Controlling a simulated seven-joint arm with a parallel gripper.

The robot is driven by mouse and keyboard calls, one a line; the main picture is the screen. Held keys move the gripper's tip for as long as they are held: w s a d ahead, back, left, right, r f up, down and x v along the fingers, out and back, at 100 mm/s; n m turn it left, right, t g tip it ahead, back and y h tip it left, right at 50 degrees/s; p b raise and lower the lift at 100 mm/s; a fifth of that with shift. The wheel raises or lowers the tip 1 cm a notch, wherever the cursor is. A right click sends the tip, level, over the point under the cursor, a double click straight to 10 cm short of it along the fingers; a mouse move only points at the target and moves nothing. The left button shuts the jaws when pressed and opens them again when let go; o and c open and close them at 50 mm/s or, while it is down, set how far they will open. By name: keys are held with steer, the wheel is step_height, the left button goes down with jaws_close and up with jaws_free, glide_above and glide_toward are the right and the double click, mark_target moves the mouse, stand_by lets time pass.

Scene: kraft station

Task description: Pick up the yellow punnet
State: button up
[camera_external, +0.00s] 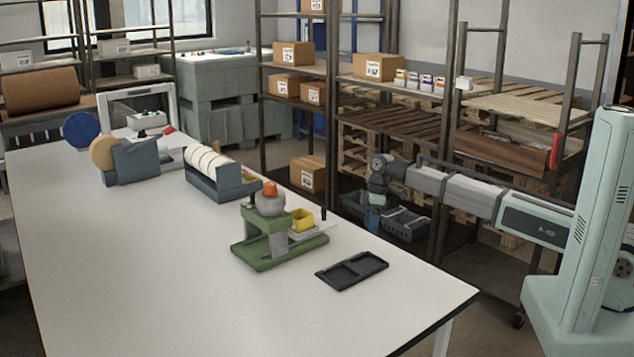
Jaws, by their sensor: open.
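The yellow punnet (301,221) is a small open box at the right of the green-based device (268,236), near the table's right edge. The device partly hides its lower part, so I cannot tell what it rests on. My gripper (373,222) points down to the right of the punnet, apart from it, seen against the grey crates behind. It is open and nothing shows between its fingers, though they are small in this view.
A black two-compartment tray (352,270) lies in front of the punnet. A roll dispenser (217,176) and a blue-grey tape device (133,161) stand farther back on the white table (150,270). Shelves with cardboard boxes (379,66) stand behind. The table's near left is clear.

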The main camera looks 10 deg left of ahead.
steer(key=s+a+r+n, duration=0.3)
steer(key=s+a+r, duration=0.2)
steer(key=s+r, duration=0.4)
steer(key=s+a+r+n+y, duration=0.1)
steer(key=s+a+r+n, duration=0.1)
steer(key=s+a+r, duration=0.55)
steer(key=s+a+r+n, duration=0.25)
steer(key=s+r, duration=0.65)
steer(key=r, duration=0.5)
steer(key=g, duration=0.1)
glide_toward(300, 222)
steer(key=w+f, duration=0.2)
steer(key=shift+n+y, duration=0.3)
steer(key=shift+n, duration=0.05)
steer(key=shift+w+a+x, duration=0.1)
steer(key=shift+a+x, duration=0.05)
steer(key=shift+x, duration=0.85)
steer(key=shift+w+a+x, duration=0.1)
steer(key=shift+w+x, duration=0.05)
steer(key=shift+x, duration=0.8)
steer(key=shift+w+a+x, duration=0.1)
steer(key=shift+a+x, duration=0.05)
steer(key=shift+x, duration=0.85)
steer(key=c, duration=1.1)
